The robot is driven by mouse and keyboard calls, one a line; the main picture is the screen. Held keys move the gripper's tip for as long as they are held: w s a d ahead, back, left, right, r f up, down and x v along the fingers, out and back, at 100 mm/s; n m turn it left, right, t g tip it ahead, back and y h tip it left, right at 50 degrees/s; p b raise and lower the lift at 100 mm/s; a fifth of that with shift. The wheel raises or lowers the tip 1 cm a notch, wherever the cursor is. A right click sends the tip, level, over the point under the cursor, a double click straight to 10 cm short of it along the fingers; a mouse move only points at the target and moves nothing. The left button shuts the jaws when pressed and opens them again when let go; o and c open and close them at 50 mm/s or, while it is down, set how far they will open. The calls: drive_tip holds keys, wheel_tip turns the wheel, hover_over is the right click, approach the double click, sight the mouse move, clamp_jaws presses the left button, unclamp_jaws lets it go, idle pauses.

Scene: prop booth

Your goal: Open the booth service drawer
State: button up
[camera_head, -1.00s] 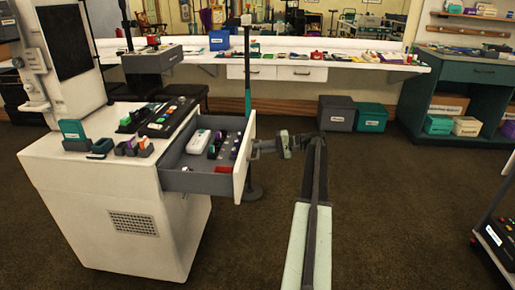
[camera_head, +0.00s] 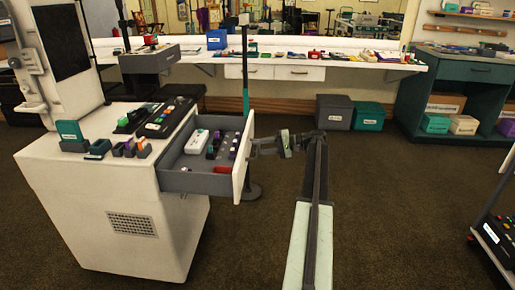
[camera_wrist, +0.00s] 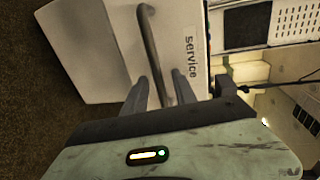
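The service drawer (camera_head: 168,181) stands well out of the white booth cabinet (camera_head: 75,205), its inside in view from above. Its white front panel (camera_wrist: 112,60), marked "service", carries a dark curved bar handle (camera_wrist: 150,38). My gripper (camera_head: 256,147) is at the outer side of this front. In the wrist view my gripper's two fingers (camera_wrist: 164,76) stand apart on either side of the handle's near end, around the bar. They look spread rather than clamped; contact with the bar is hard to make out.
In the drawer lie a white device (camera_head: 197,141), several small dark items and a red item (camera_head: 223,169). Coloured holders (camera_head: 70,132) stand on the cabinet top. A thin pole (camera_head: 246,75) rises behind the drawer. Floor (camera_head: 400,200) to the right is clear.

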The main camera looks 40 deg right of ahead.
drive_tip(key=p+v, duration=0.1)
drive_tip(key=v, duration=0.5)
drive_tip(key=shift+s+d, duration=0.25)
drive_tip(key=shift+s, duration=0.1)
drive_tip(key=shift+r, duration=0.1)
